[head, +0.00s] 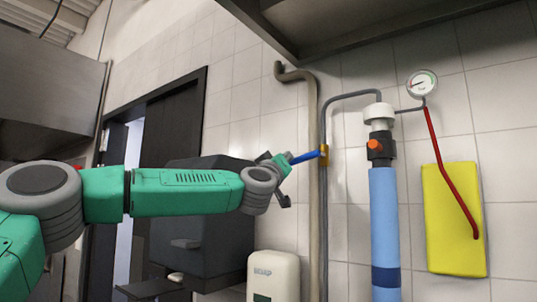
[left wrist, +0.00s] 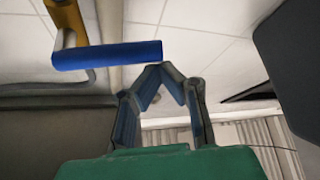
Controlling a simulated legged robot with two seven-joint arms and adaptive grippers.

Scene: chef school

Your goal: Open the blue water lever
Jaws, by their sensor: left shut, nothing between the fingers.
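The blue water lever (head: 306,156) sticks out to the left from a yellow-brass valve (head: 324,155) on a thin vertical grey pipe. It lies roughly level, across the pipe, with its free end a little lower. My left gripper (head: 282,172) is just left of the lever's free end. In the left wrist view the lever (left wrist: 107,55) runs across the upper left from its valve body (left wrist: 68,18). My left gripper's fingertips (left wrist: 162,70) meet there, empty, close to the lever's free end; contact cannot be told. My right gripper is not in view.
A blue filter cylinder (head: 384,230) with an orange knob (head: 374,145) stands right of the pipe. A gauge (head: 422,84), red hose (head: 448,170) and yellow cloth (head: 453,220) are farther right. A soap dispenser (head: 273,275) is below, and a dark metal hood (head: 350,25) overhangs.

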